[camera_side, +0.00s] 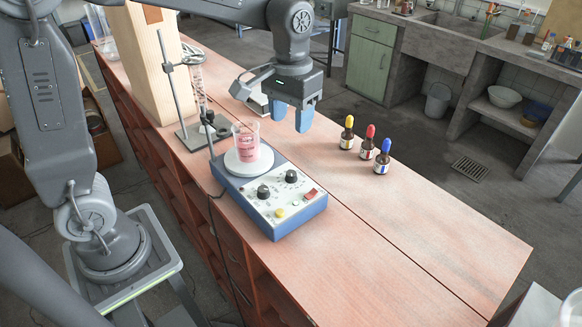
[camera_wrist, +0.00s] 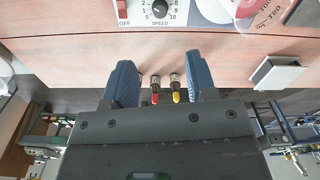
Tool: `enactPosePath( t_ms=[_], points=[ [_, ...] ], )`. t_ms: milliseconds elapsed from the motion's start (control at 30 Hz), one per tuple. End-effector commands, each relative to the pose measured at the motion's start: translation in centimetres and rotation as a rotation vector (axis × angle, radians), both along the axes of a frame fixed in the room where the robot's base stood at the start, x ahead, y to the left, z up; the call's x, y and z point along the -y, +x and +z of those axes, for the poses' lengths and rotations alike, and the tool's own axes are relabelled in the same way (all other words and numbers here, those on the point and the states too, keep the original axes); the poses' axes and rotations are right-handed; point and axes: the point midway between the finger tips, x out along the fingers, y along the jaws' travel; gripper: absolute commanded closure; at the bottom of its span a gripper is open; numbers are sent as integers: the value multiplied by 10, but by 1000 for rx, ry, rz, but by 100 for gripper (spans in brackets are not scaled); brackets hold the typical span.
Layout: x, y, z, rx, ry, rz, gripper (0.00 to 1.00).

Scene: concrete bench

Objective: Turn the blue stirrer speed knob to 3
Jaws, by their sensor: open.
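The blue stirrer (camera_side: 285,224) stands on the bench with a white sloped panel holding two black knobs. The speed knob (camera_side: 291,176) is the one nearer the red switch (camera_side: 310,194). In the wrist view the speed knob (camera_wrist: 160,9) shows at the top edge, with "SPEED" and a number scale beside it; its exact setting is too small to tell. My gripper (camera_side: 292,118) hangs above the bench beyond the stirrer, apart from the knob. Its two blue fingers are open and empty, and both also show in the wrist view (camera_wrist: 161,75).
A beaker of pink liquid (camera_side: 246,141) stands on the stirrer's round plate (camera_side: 236,166). A retort stand (camera_side: 177,100) is behind it. Three dropper bottles, yellow (camera_side: 347,138), red (camera_side: 368,148) and blue-capped (camera_side: 382,163), stand to the right. The bench front right is clear.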

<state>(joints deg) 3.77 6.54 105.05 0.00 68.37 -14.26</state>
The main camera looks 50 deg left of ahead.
Motion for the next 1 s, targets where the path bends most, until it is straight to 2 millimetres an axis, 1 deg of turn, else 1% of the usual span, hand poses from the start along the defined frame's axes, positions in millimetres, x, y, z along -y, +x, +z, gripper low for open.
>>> enactPosePath(
  t_ms=[167, 267, 500, 700, 833, 1000],
  points=[
    [0, 0, -17, -4, 0, 16, 48],
    [0, -1, -34, -6, 1, 15, 48],
    [0, -1, -85, -7, 1, 13, 48],
    [0, -1, -118, -4, 1, 13, 48],
    [0, 0, -131, -3, 0, 13, 48],
    [0, 0, -137, 0, 1, 13, 48]
  ],
)
